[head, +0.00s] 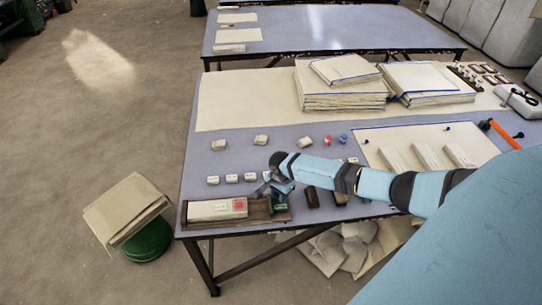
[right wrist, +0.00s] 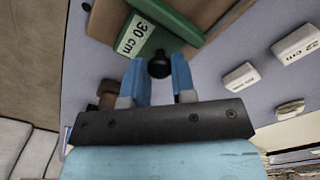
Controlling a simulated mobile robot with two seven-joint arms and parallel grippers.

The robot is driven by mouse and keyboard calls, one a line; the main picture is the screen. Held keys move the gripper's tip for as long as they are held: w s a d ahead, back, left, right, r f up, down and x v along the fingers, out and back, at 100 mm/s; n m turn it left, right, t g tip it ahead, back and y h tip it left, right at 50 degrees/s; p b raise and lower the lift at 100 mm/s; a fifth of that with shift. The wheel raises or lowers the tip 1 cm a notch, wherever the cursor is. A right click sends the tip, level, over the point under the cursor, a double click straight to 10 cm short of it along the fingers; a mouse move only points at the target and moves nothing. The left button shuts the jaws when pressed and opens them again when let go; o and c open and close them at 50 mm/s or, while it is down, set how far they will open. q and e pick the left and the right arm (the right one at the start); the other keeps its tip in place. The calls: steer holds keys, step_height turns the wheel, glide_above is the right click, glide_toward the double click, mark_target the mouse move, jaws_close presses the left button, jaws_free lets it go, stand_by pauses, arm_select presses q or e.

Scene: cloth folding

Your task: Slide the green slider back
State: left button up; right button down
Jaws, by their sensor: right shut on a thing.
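The green slider (head: 280,203) is at the right end of the brown wooden board (head: 262,216), near the front left of the table. In the right wrist view the slider (right wrist: 171,22) carries a white "30 cm" label and a black knob (right wrist: 159,66). My right gripper (head: 280,188) reaches in from the right, over the slider. In the right wrist view its blue fingers (right wrist: 159,76) stand on either side of the black knob, shut on it. My left gripper is not in view.
A cream block with a red mark (head: 217,208) lies on the board, left of the slider. Small white labelled blocks (head: 231,178) stand in a row behind it. Dark brown pieces (head: 312,197) lie to the right. Folded cloth stacks (head: 340,88) are at the back.

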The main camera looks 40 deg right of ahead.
steer(key=shift+w+d+r, duration=0.1)
steer(key=shift+d+r, duration=0.1)
steer(key=shift+d, duration=0.3)
steer(key=c, duration=1.1)
jaws_free()
steer(key=shift+o, duration=0.8)
steer(key=shift+s, duration=0.2)
steer(key=shift+f, duration=0.15)
steer(key=shift+a, duration=0.1)
step_height(320, 180, up, 14)
steer(key=shift+s+f, duration=0.1)
steer(key=shift+f, duration=0.05)
